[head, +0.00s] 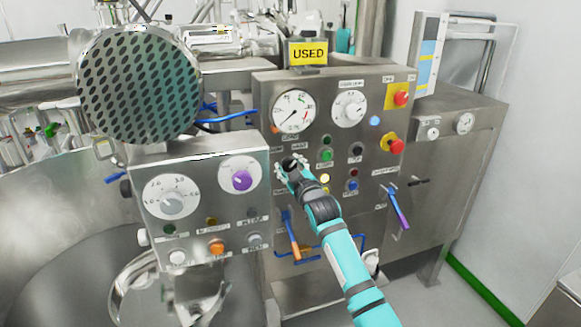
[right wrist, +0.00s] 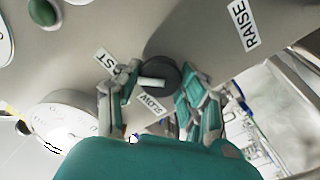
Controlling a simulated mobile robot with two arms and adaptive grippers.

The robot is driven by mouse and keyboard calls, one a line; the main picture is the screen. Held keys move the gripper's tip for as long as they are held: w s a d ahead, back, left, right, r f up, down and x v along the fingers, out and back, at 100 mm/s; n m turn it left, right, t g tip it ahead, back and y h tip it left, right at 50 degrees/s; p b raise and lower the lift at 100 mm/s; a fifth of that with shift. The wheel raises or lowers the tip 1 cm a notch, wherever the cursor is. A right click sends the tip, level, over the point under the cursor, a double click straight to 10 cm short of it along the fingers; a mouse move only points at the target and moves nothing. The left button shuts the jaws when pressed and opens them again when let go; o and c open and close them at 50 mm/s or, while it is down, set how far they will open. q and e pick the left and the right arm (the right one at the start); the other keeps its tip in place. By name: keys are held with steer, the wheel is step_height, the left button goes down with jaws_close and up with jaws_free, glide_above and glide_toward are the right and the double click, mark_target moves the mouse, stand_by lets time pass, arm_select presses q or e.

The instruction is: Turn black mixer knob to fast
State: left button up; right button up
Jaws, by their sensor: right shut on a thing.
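My right gripper (head: 292,166) reaches the steel control panel (head: 265,110), below the round white gauge. In the right wrist view my right gripper (right wrist: 160,98) has its fingers on either side of the black mixer knob (right wrist: 178,78), closed on it. The knob has a white pointer bar (right wrist: 151,82) that points left, between the partly hidden label ending in "ST" (right wrist: 106,58) at upper left and the "SLOW" label (right wrist: 151,106) at lower left. In the head view the gripper hides most of the knob. My left gripper is not in view.
Nearby on the panel are a needle gauge (head: 293,111), a white dial (head: 350,108), red emergency buttons (head: 396,145) and levers (head: 291,235). A smaller panel (head: 150,160) with a purple knob (head: 242,180) stands left. A yellow "USED" sign (head: 308,54) is on top.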

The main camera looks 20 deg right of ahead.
steer(key=shift+f, duration=0.1)
steer(key=o, duration=1.2)
steer(key=s, duration=1.2)
steer(key=shift+d, duration=0.2)
